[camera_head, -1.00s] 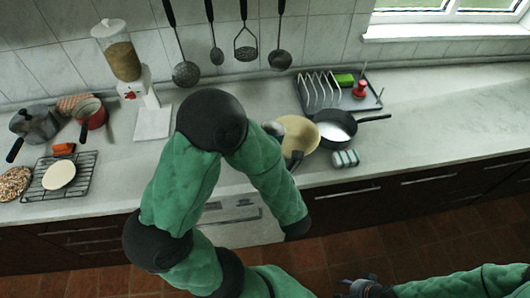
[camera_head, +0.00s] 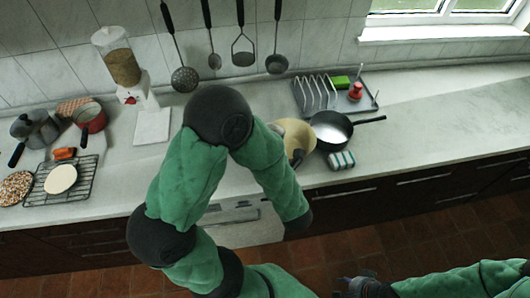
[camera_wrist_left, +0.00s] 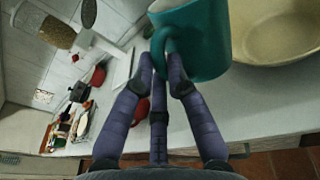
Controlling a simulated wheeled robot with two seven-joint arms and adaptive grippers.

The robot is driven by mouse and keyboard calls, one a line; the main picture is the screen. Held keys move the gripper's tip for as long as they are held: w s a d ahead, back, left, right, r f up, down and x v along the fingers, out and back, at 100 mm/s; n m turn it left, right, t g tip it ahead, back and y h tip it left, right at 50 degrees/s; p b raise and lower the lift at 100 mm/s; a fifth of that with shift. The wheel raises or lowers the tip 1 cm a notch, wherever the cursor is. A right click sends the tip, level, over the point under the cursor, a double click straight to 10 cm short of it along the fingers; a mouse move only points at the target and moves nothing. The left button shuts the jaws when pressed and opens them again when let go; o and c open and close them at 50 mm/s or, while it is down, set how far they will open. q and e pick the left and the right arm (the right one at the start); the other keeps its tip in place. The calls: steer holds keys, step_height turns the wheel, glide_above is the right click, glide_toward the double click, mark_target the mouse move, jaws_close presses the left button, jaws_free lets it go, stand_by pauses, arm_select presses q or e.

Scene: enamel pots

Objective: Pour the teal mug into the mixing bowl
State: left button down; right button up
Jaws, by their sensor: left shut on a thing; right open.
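The teal mug (camera_wrist_left: 202,42) shows at the top of the left wrist view, with its handle between my left gripper's fingers. My left gripper (camera_wrist_left: 165,75) is shut on the mug's handle. The mixing bowl (camera_wrist_left: 275,30), cream inside, stands on the counter to the right of the mug in that view. In the head view the bowl (camera_head: 299,136) is partly hidden by my left arm, and the mug and left gripper are hidden too. My right gripper (camera_head: 362,286) is at the bottom edge, open, away from the counter.
A dark frying pan (camera_head: 331,128) sits right of the bowl, with a striped sponge (camera_head: 341,160) in front. A dish rack (camera_head: 318,93) stands behind. A cooling rack (camera_head: 62,178), a red pot (camera_head: 89,117) and a grey pot (camera_head: 35,127) are at the left. The right counter is clear.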

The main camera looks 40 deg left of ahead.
arm_select(q)
steer(key=shift+w+r+m+g+p, duration=0.35)
steer(key=shift+w+r+p, duration=0.35)
steer(key=shift+p, duration=0.75)
steer(key=shift+w+d+m+g+h+p, duration=0.15)
steer(key=shift+w+m+g+h+p, duration=0.2)
steer(key=shift+w+m+p, duration=0.7)
steer(key=shift+w+r+g+p, duration=0.1)
steer(key=shift+w+g+p, duration=0.3)
steer(key=shift+p, duration=1.1)
steer(key=shift+w+d+r+m+g+p, duration=0.1)
steer(key=shift+w+r+m+g+p, duration=0.25)
steer(key=shift+p, duration=0.55)
steer(key=shift+r+m+g+p, duration=0.15)
steer(key=shift+r+m+p, duration=0.3)
steer(key=shift+p, duration=0.45)
steer(key=shift+f, duration=0.1)
steer(key=shift+w+d+f+m+g+h+p, duration=0.15)
steer(key=shift+w+m+g+p, duration=0.4)
steer(key=shift+p, duration=0.5)
steer(key=shift+w+a+f+m+g+h+p, duration=0.1)
steer(key=shift+w+m+g+p, duration=0.25)
steer(key=shift+w+m+p, duration=0.45)
steer(key=shift+w+d+f+p, duration=0.15)
steer(key=shift+w+p, duration=0.25)
steer(key=shift+w, duration=0.05)
steer(key=shift+w+d+f+m+g+p, duration=0.15)
steer(key=shift+w+m+g+p, duration=0.15)
steer(key=shift+w+g, duration=0.35)
